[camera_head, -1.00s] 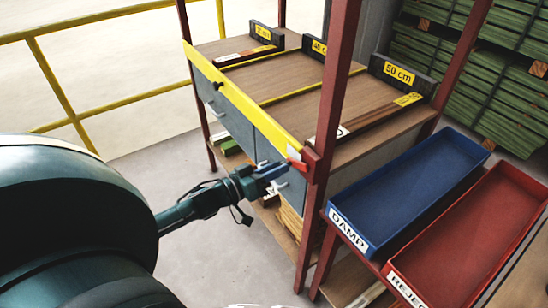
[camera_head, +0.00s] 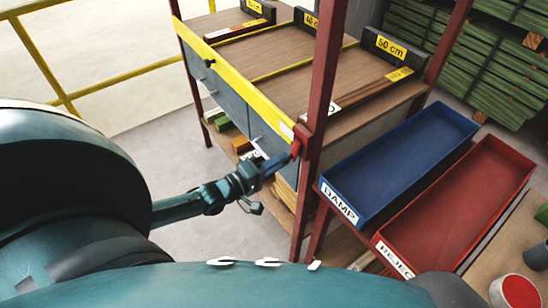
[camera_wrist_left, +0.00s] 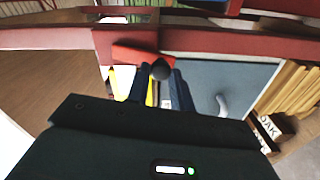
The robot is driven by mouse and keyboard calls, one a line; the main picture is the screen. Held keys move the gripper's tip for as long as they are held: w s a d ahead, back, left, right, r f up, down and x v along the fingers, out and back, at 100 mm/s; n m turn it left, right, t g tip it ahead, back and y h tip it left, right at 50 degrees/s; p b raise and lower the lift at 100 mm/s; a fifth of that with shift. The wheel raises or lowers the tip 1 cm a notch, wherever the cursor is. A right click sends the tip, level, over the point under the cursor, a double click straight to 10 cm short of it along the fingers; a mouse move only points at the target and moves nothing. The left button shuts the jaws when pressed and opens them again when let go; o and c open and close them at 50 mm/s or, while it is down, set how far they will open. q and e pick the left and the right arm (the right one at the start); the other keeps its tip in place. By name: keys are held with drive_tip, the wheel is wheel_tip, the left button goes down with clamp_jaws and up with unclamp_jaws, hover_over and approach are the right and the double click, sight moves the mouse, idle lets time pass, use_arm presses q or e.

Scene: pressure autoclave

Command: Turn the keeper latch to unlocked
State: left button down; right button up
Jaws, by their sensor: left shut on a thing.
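The keeper latch (camera_head: 296,149) is a small red lever on the dark red post, at the right end of the yellow bar (camera_head: 232,83). In the left wrist view it is a red lever (camera_wrist_left: 130,54) with a dark round knob (camera_wrist_left: 160,70). My left gripper (camera_head: 287,158) reaches it from the lower left. Its blue fingers (camera_wrist_left: 158,84) are shut on the knob end, one on each side. The fingertips partly hide the latch in the head view. My right gripper is not in view.
The red post (camera_head: 321,100) stands directly beside the latch. A blue DAMP tray (camera_head: 440,117) and a red REJECT tray (camera_head: 512,178) lie to the right. A grey drawer front (camera_head: 262,147) is behind the gripper. Bare floor (camera_head: 160,150) lies left of the bench.

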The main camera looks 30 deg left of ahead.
use_arm(q)
drive_tip(key=shift+s+d+f+n, duration=0.15)
drive_tip(key=shift+d+n, duration=0.35)
drive_tip(key=shift+n, duration=0.5)
drive_tip(key=shift+s, duration=0.1)
drive_tip(key=c, duration=1.2)
unclamp_jaws()
drive_tip(key=shift+c, duration=0.2)
drive_tip(key=v, duration=1.3)
